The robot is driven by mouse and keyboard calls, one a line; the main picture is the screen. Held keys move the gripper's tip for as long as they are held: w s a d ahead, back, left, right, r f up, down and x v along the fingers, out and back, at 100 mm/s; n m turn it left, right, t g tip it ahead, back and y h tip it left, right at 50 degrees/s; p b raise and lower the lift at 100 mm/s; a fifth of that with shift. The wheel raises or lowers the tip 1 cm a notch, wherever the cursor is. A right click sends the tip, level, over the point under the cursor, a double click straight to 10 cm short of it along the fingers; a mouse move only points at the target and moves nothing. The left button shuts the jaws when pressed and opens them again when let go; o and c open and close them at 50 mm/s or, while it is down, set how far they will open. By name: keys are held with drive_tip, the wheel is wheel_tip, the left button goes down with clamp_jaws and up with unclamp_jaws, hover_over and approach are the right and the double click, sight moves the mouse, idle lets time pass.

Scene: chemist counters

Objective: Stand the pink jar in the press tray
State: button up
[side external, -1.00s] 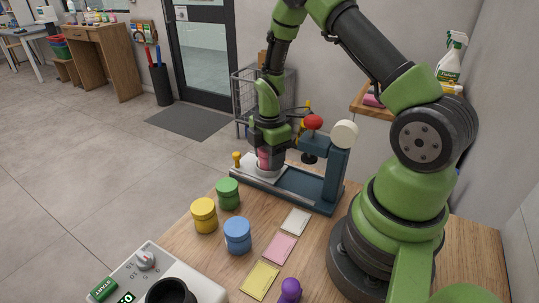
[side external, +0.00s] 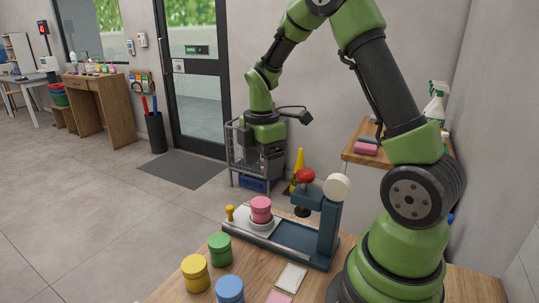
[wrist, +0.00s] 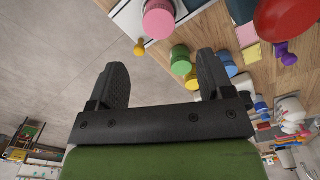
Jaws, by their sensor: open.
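The jar also shows at the top of the wrist view (wrist: 159,20). My gripper (side external: 266,172) is above the jar, well clear of it. In the wrist view its two fingers are spread, with nothing between them (wrist: 163,70).
The press has a red knob (side external: 306,176) and a pale round wheel (side external: 337,187) right of the jar. Green (side external: 220,250), yellow (side external: 195,274) and blue (side external: 230,290) jars stand in front on the wooden counter. A shelf (side external: 360,155) hangs at right.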

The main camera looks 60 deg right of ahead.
drive_tip(key=s+a+r+m+t, duration=0.35)
drive_tip(key=a+r+m, duration=0.35)
drive_tip(key=r, duration=0.3)
drive_tip(key=s+a+r+m+t+y, duration=0.2)
drive_tip(key=s+a+r+m+t, duration=0.1)
drive_tip(key=s+a+m, duration=0.4)
drive_tip(key=s+r+m, duration=0.1)
drive_tip(key=s+m, duration=0.1)
drive_tip(key=s, duration=0.1)
drive_tip(key=shift+s+r+m+t, duration=0.25)
drive_tip(key=shift+r+m+t, duration=0.05)
drive_tip(key=shift+r+t, duration=0.05)
